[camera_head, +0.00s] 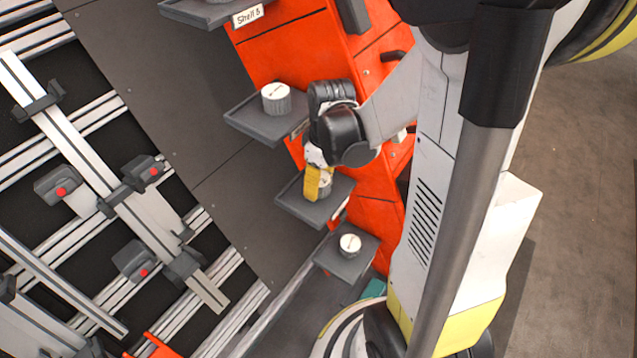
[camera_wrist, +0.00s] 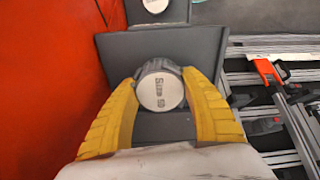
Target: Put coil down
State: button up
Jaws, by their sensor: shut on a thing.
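The coil (camera_wrist: 161,92) is a short grey ribbed cylinder with a pale round lettered face. My gripper (camera_wrist: 161,84) is shut on it, with yellow fingers on both its sides in the wrist view. In the head view my gripper (camera_head: 319,186) is over a small grey shelf (camera_head: 297,207) on the orange frame. The coil (camera_head: 326,188) partly shows behind the yellow finger there, at the shelf's surface. I cannot tell whether it touches the shelf. The shelf also shows behind the coil in the wrist view (camera_wrist: 120,47).
A similar coil (camera_head: 276,97) stands on the higher shelf (camera_head: 255,122), and another (camera_head: 350,244) on the lower shelf (camera_head: 341,265). The orange frame (camera_head: 290,45) is close beside my arm. Metal rails (camera_head: 90,170) lie to the left, past a dark panel.

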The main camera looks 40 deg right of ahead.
aim_at(323, 181)
jog(key=shift+f, duration=0.1)
jog(key=o, duration=1.4)
jog(key=shift+c, duration=0.2)
notch_tip(323, 181, up, 12)
jog(key=s+p, duration=0.1)
jog(key=p, duration=0.3)
jog(key=s+a+r+m+t, duration=0.2)
jog(key=a+r+t, duration=0.1)
jog(key=a+r, duration=0.1)
jog(key=s+a+r+m+t, duration=0.3)
jog(key=a+r, duration=0.1)
jog(key=a, duration=0.3)
jog(key=shift+a, duration=0.3)
